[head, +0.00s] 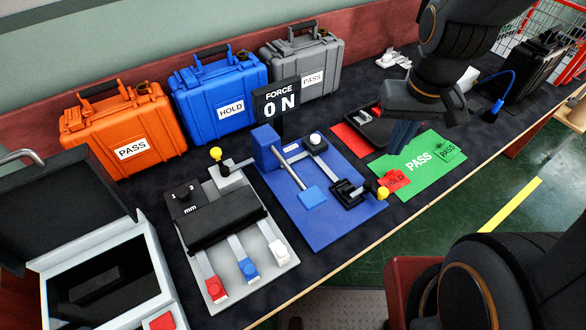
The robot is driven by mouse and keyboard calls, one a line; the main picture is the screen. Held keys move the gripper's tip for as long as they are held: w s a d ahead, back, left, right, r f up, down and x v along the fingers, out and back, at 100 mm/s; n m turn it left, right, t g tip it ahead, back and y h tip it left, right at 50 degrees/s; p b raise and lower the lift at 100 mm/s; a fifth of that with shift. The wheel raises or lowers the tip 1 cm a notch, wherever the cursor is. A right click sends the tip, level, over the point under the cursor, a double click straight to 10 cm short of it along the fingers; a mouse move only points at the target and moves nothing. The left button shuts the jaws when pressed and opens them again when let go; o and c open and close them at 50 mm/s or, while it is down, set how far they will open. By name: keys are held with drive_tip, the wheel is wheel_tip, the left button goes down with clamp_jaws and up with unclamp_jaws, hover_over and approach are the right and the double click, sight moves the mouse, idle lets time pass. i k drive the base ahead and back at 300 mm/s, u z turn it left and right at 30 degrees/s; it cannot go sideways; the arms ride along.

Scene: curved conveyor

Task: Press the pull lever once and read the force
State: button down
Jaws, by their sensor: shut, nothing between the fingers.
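The blue force rig (335,225) lies flat in the middle of the table. It carries a blue block, a metal rod ending in a light blue pad (313,196), a white knob (315,138), and a black bracket with a yellow-knobbed lever (383,192). I cannot tell for sure which part is the pull lever. The force display (278,103) behind the rig reads 0 N. My gripper (399,147) points down near the left edge of the green PASS mat (418,182), right of the rig. Its fingers are shut and empty, partly hidden by my arm, and apart from the rig.
Orange PASS (115,127), blue HOLD (217,92) and grey PASS (303,63) cases line the back. A grey gauge fixture (208,192) stands left of the rig. A black tray (366,126) on a red mat lies behind it. A red HOLD card (396,182) lies near the yellow knob.

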sight(310, 197)
drive_tip(key=u, duration=1.55)
drive_tip(key=k, duration=0.65)
drive_tip(key=z, duration=0.4)
